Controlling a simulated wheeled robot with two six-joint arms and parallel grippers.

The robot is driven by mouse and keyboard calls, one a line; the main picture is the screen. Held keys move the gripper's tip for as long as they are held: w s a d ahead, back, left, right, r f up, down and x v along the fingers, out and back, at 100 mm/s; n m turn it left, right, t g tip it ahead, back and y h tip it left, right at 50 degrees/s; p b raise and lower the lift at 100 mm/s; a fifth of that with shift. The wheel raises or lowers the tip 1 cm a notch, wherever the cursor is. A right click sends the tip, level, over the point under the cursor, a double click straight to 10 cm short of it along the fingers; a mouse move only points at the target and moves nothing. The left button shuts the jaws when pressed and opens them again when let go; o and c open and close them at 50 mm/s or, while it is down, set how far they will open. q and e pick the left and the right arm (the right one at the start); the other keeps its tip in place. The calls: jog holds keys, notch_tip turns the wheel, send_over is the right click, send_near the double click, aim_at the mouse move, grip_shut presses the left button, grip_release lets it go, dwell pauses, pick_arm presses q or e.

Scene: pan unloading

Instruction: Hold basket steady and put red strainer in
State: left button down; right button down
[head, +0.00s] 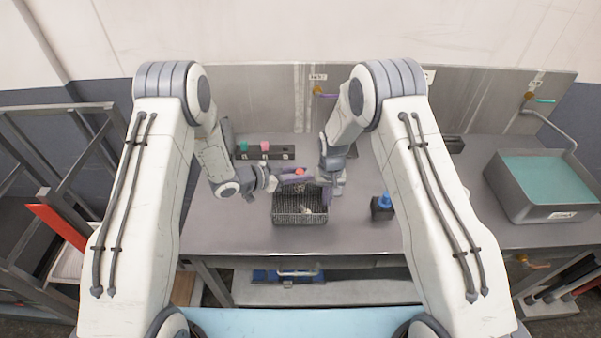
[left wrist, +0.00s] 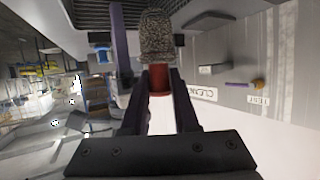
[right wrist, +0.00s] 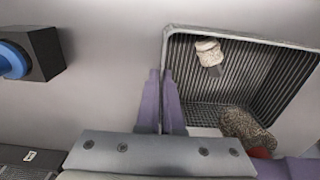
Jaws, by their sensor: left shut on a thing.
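The dark wire basket (head: 300,221) stands on the grey worktop. My left gripper (head: 293,177) is over the basket's far side, shut on the red handle of the strainer (head: 299,172). In the left wrist view, the strainer's speckled grey bowl (left wrist: 157,35) sticks out beyond the fingers. In the right wrist view the bowl (right wrist: 246,130) is at the basket's near corner, with some red below it; its exact height is unclear. My right gripper (right wrist: 165,75) has its fingers close together with the basket's wall rim between them. In the head view the right fingers are partly hidden.
A small pale utensil with a dark handle (right wrist: 208,50) is inside the basket. A dark block with a blue top (head: 382,206) stands right of the basket. A dark rack (head: 265,153) with green and pink items is behind. A water-filled sink (head: 545,185) is far right.

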pick_arm(q)
jog(key=shift+f, duration=0.15)
jog(key=shift+f, duration=1.3)
jog(key=c, duration=0.6)
grip_release()
jog(key=v, duration=1.2)
jog(key=shift+w, duration=0.1)
